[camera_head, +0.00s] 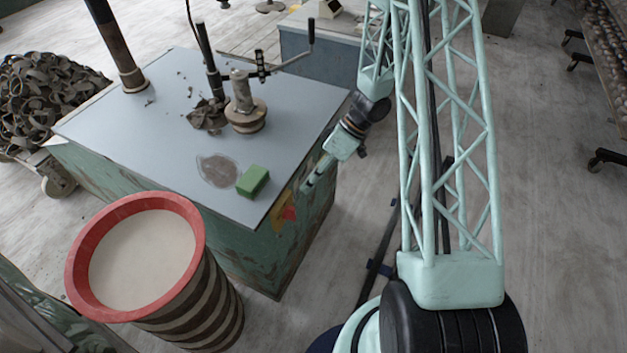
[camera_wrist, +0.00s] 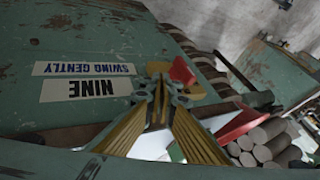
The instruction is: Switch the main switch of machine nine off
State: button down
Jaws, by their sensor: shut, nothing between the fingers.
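Machine nine is a worn green cabinet with a grey top (camera_head: 150,120). Its side fills the wrist view, with a white "NINE" label (camera_wrist: 85,86) and a "SWING GENTLY" label (camera_wrist: 84,69), both upside down. On that side is the main switch, a red handle (camera_head: 289,213) on a yellow plate (camera_head: 277,225). In the wrist view the red handle (camera_wrist: 182,71) shows just beyond my fingertips, with part of the yellow plate (camera_wrist: 197,90). My gripper (camera_head: 307,187) is shut and empty, close to the cabinet's side near the switch. Whether it touches the handle I cannot tell.
A green block (camera_head: 252,181) and a clamped tool (camera_head: 245,108) stand on the cabinet top. A red-rimmed striped drum (camera_head: 185,220) stands in front. Clay trimmings (camera_head: 45,95) are heaped at left.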

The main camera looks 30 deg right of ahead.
aim_at(291, 213)
jog(key=shift+s+a+f+b, duration=0.35)
jog(key=shift+a+b, duration=0.05)
jog(key=shift+a, duration=0.4)
jog(key=shift+s+a+f+b, duration=0.35)
jog(key=shift+s+a+f, duration=0.05)
jog(key=shift+a, duration=0.45)
jog(key=shift+s+a+f+b, duration=0.35)
jog(key=shift+a+b, duration=0.05)
jog(key=shift+a, duration=0.4)
